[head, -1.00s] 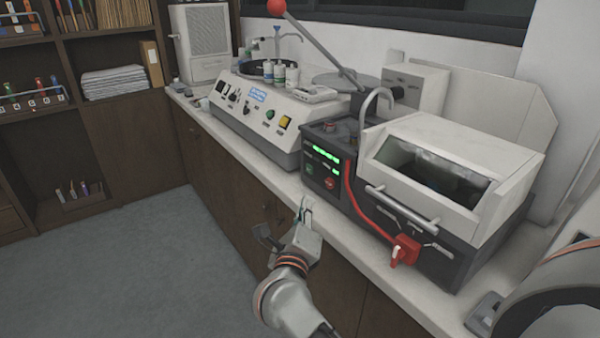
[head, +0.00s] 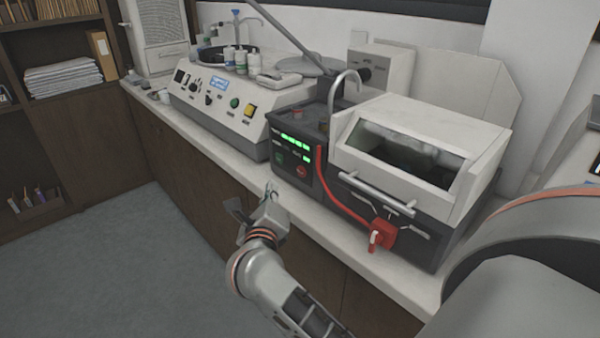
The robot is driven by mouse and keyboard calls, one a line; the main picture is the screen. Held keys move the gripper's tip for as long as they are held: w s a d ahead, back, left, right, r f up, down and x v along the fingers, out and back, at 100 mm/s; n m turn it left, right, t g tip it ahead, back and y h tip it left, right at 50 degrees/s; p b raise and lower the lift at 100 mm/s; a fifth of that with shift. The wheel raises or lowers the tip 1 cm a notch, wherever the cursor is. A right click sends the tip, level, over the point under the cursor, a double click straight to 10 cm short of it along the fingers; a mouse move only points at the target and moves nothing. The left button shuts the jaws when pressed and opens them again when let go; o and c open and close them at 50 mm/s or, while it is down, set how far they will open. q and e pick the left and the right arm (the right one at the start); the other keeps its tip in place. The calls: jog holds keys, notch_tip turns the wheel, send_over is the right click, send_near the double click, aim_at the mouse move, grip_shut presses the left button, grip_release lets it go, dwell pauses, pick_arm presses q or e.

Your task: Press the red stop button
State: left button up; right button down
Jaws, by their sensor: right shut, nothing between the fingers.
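The red stop button (head: 302,171) is a small round button low on the dark front panel (head: 296,155) of the cutting machine. It sits right of a green button (head: 278,158) and below green lit displays (head: 295,141). My right gripper (head: 271,189) is shut and empty, in front of the counter edge. In the picture it is left of and a little below the red button, and it appears apart from the panel. Nothing covers the button. My left gripper is not in view.
A red hose runs down the machine front to a red fitting (head: 382,235). A bar handle (head: 376,194) crosses below the white hood (head: 425,135). A white grinder-polisher (head: 225,105) with bottles stands left. The counter strip (head: 310,215) in front is clear.

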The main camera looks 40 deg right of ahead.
aim_at(301, 171)
jog(key=d, duration=0.5)
jog(key=shift+w+d+r, duration=0.1)
jog(key=shift+w+d, duration=0.15)
jog(key=shift+d, duration=0.35)
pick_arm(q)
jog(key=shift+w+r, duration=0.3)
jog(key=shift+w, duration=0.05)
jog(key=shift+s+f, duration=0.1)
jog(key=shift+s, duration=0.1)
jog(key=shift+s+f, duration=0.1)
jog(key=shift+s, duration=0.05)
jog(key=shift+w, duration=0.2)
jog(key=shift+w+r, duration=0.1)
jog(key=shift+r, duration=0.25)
pick_arm(e)
jog(key=shift+d, duration=0.15)
